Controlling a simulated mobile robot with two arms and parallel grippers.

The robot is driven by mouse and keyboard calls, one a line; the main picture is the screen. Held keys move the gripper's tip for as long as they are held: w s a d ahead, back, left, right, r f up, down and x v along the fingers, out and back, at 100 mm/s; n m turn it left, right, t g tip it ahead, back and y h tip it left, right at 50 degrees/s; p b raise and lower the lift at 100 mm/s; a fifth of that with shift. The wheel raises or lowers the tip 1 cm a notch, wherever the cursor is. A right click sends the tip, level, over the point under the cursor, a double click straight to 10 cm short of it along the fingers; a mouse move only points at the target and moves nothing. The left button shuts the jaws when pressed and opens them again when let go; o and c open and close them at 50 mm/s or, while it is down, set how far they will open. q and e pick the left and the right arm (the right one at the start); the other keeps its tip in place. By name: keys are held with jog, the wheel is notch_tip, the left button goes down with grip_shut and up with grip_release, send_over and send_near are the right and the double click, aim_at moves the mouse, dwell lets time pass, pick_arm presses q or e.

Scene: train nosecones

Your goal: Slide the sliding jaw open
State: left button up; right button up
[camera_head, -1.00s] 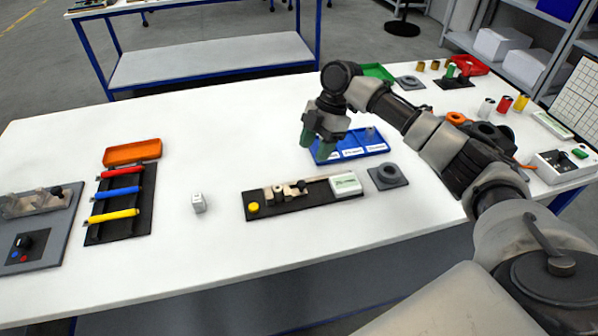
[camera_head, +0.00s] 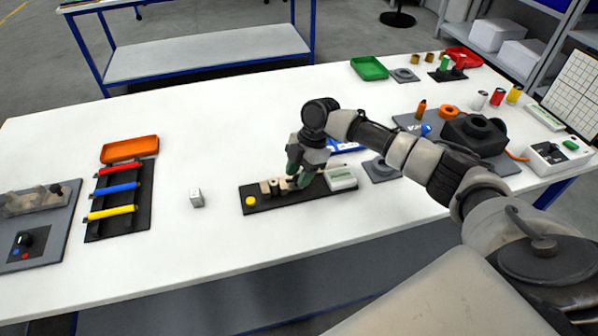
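The black fixture (camera_head: 318,194) lies on the white table in front of me. It has a yellow button (camera_head: 250,201) at its left end and a white labelled box (camera_head: 341,179) at its right end. Between them sit beige jaw blocks (camera_head: 268,188) with a small dark and pale part among them. My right gripper (camera_head: 298,176), with green fingertips, is low over the right part of these blocks, just left of the white box. It hides part of the jaw, and I cannot tell whether the fingers touch or grip it. My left gripper is not in view.
A small white cube (camera_head: 196,199) stands left of the fixture. Further left are a black rack (camera_head: 108,229) with coloured bars and an orange tray (camera_head: 129,148). A blue tray (camera_head: 349,145) is behind my gripper; a grey square holder (camera_head: 381,169) is right of the fixture.

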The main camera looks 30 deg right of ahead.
grip_shut()
jog(key=shift+s+d, duration=0.15)
jog(key=shift+d, duration=0.55)
jog(key=shift+s+d, duration=0.1)
jog(key=shift+d, duration=0.55)
jog(key=shift+o, duration=1.4)
grip_release()
jog(key=shift+s+d, duration=0.1)
jog(key=b+v, duration=0.1)
jog(key=v, duration=0.9)
jog(key=shift+d+r, duration=0.2)
jog(key=shift+r, duration=0.15)
